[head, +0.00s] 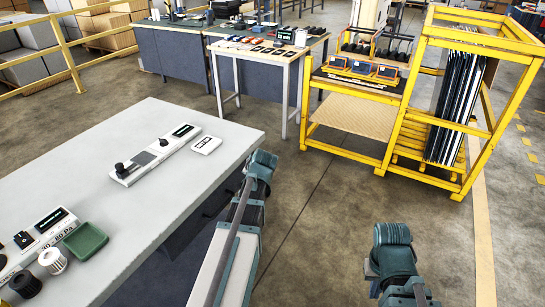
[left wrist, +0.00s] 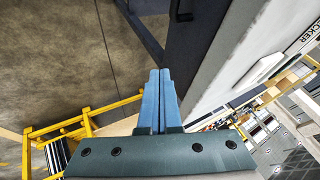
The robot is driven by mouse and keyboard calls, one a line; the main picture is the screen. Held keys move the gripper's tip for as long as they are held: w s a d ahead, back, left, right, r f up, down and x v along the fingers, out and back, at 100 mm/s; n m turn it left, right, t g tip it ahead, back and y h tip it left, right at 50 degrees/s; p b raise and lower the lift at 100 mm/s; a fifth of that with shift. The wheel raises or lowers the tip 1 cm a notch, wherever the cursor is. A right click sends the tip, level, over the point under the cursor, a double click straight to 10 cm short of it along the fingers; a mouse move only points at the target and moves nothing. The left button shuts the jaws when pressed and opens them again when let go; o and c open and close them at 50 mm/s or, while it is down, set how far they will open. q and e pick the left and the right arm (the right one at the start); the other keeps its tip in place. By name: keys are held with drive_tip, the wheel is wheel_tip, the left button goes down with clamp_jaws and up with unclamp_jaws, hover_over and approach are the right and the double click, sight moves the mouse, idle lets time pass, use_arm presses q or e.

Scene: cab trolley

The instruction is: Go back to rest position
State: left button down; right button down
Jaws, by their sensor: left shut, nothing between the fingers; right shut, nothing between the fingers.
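My left gripper (left wrist: 160,74) shows in the left wrist view. Its two blue fingers lie side by side, shut, with nothing between them. In the head view my left arm (head: 245,215) is beside the right edge of the grey table.
The grey table (head: 165,205) at left bears a white control panel (head: 155,158), a small white device (head: 206,145) and a green tray (head: 85,241). A yellow rack trolley (head: 412,135) stands at the back right. Bare floor (head: 330,215) lies between.

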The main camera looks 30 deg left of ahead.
use_arm(q)
drive_tip(key=shift+d, duration=0.1)
drive_tip(key=s+d+r+m+g+h+p, duration=0.1)
drive_tip(key=s+d+h+p, duration=0.15)
drive_tip(key=d, duration=0.85)
drive_tip(key=s+d+m+g+h+p, duration=0.15)
drive_tip(key=s+d, duration=0.25)
drive_tip(key=d, duration=0.7)
drive_tip(key=s+d+r+m+g+p, duration=0.1)
drive_tip(key=s+d+m+g+p, duration=0.1)
drive_tip(key=s+d, duration=1)
drive_tip(key=shift+s+d+r+p, duration=0.15)
drive_tip(key=shift+d+r+p, duration=0.25)
drive_tip(key=shift+d, duration=0.45)
drive_tip(key=shift+f+g, duration=0.1)
drive_tip(key=shift+g, duration=0.15)
